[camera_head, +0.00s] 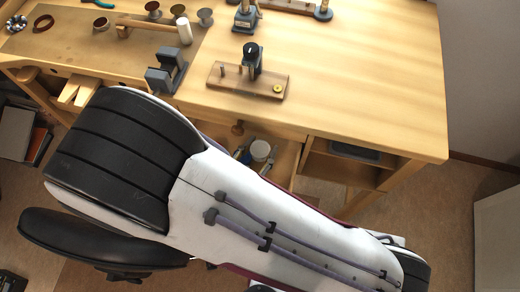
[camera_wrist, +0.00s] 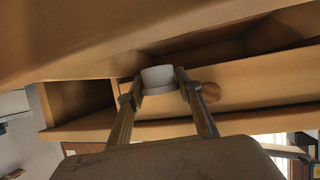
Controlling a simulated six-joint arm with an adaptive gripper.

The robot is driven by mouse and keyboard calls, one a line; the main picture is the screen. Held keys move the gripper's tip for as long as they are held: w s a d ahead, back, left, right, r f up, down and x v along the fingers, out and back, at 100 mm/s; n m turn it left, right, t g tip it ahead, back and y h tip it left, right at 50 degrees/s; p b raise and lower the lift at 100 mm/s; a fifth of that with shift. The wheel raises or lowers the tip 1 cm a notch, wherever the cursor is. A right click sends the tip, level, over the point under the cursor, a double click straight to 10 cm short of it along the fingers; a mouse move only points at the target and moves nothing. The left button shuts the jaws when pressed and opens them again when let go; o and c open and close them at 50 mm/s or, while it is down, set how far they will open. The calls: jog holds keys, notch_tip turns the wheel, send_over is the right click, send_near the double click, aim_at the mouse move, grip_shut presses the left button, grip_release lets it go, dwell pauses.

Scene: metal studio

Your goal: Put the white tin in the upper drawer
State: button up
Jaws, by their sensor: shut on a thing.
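My gripper (camera_wrist: 160,82) is shut on a white tin (camera_wrist: 158,78), one finger on each side of it. The tin also shows in the head view (camera_head: 260,150), just below the front edge of the workbench, with grey fingertips beside it. In the wrist view a wooden drawer front (camera_wrist: 255,82) with a round knob (camera_wrist: 211,92) lies close behind the tin, with a dark gap above it. I cannot tell whether the tin touches the wood. My arm hides much of the bench front in the head view.
The wooden bench top (camera_head: 370,70) lies above the tin, its right part clear. A wooden stand (camera_head: 245,82) and a grey holder (camera_head: 166,72) stand near its front edge. Open shelf compartments (camera_head: 345,165) are at the right under the top. A black seat (camera_head: 90,240) is at lower left.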

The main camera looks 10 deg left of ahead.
jog(key=shift+f, duration=0.7)
jog(key=shift+f, duration=0.6)
jog(key=o, duration=1.2)
jog(key=shift+r, duration=0.1)
jog(key=shift+r, duration=0.55)
jog(key=shift+v, duration=6)
